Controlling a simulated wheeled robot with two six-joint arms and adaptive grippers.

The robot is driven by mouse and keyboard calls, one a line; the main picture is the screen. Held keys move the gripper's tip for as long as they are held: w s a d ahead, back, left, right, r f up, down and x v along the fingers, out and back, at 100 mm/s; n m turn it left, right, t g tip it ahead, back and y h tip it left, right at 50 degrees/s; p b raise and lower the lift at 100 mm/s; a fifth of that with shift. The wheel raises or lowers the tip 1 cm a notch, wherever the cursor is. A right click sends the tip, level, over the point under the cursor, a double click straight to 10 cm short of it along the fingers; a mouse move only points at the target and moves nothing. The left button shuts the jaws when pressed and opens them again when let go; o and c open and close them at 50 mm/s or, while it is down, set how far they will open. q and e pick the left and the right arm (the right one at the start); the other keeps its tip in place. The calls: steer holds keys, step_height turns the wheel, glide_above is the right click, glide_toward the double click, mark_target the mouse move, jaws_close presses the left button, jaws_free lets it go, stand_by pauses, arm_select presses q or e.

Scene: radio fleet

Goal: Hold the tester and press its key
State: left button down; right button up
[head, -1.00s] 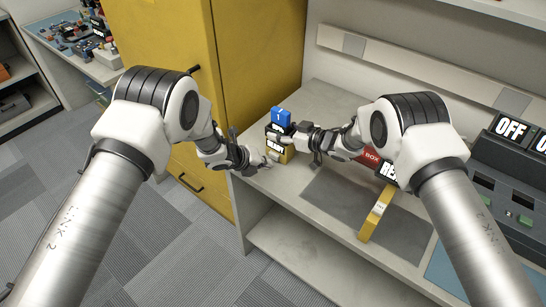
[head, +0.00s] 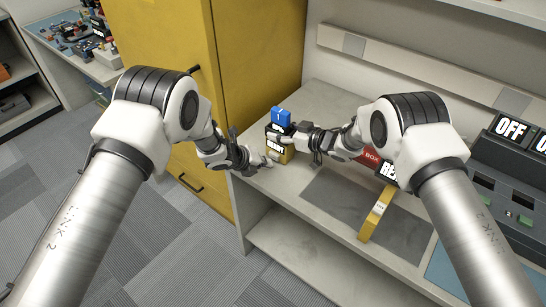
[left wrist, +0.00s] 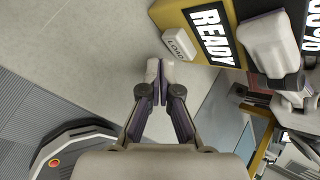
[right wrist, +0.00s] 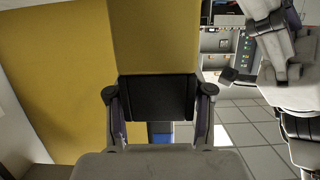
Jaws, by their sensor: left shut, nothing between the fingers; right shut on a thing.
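The tester (head: 275,148) is a yellow and black block on the near left part of the counter, with a blue piece (head: 281,116) in its top. In the left wrist view the tester (left wrist: 245,8) shows a READY label and a pale key marked LOAD (left wrist: 179,45). My right gripper (head: 291,137) is shut on the tester from the right; in its wrist view the fingers (right wrist: 160,100) flank the black part. My left gripper (head: 268,163) is shut and empty beside the tester. Its fingertips (left wrist: 160,70) are close to the key, seemingly just short of it.
A yellow cabinet (head: 255,60) stands behind and left of the counter. A dark mat (head: 335,205), a yellow strip-shaped object (head: 376,214) and a red box (head: 370,156) lie to the right. A dark console with OFF signs (head: 510,160) stands at the far right.

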arm_select(q)
steer(key=shift+w+d, duration=0.25)
steer(key=shift+w, duration=0.1)
steer(key=shift+w+d, duration=0.25)
steer(key=shift+w, duration=0.1)
stand_by(0.9)
steer(key=shift+s+a, duration=0.5)
steer(key=shift+s, duration=0.2)
steer(key=shift+s+a, duration=0.75)
steer(key=shift+s, duration=0.3)
steer(key=shift+s+a, duration=0.7)
steer(key=shift+s, duration=0.3)
